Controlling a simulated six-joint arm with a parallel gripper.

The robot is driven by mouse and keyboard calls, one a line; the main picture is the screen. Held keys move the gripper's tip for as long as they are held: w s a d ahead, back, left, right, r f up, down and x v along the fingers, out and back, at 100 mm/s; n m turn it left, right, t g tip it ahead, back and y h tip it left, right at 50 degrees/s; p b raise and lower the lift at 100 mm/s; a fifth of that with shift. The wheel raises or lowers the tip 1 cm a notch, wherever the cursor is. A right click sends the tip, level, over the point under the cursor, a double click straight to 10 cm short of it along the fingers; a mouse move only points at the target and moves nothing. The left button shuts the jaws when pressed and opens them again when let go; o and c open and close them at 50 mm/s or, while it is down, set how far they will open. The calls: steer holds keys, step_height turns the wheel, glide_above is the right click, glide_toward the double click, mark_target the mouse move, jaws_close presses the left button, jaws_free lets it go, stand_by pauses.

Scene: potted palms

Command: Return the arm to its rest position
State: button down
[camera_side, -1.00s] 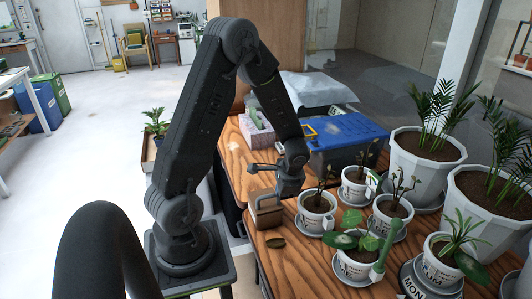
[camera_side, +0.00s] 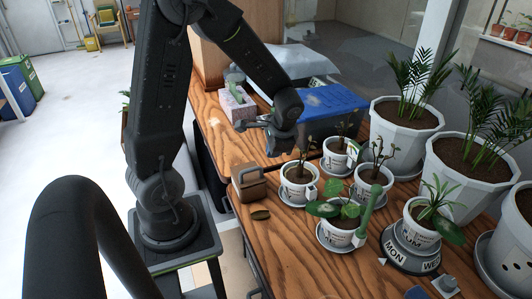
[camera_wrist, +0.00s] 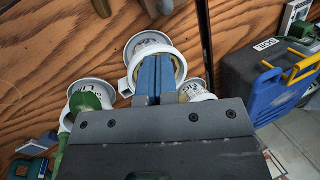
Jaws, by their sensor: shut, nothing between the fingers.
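My gripper (camera_wrist: 157,62) shows in the wrist view as two blue fingers pressed together, with nothing between them. They appear in front of a white pot (camera_wrist: 134,58) in that view. In the side view the end of my arm (camera_side: 284,138) hangs over the table, above and behind the small potted plants. Its fingertips cannot be made out there. A small brown box with a handle (camera_side: 249,185) stands on the table to the lower left of it.
Small white pots (camera_side: 298,192) crowd the wooden table (camera_side: 284,248) on saucers. Large white planters (camera_side: 401,137) stand at the right. A blue bin (camera_side: 329,120) and a pink tissue box (camera_side: 236,106) are behind.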

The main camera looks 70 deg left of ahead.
steer(key=s+d+r+n+t+h, duration=0.1)
steer(key=s+d+r+t+h, duration=0.1)
steer(key=s+d+r, duration=0.3)
steer(key=s+d+r+t+h, duration=0.1)
steer(key=s+d+r+t, duration=0.3)
steer(key=d+r, duration=0.7)
steer(key=shift+s+d+r+n+h, duration=0.35)
steer(key=shift+d+r+n+h, duration=0.05)
steer(key=shift+d, duration=0.15)
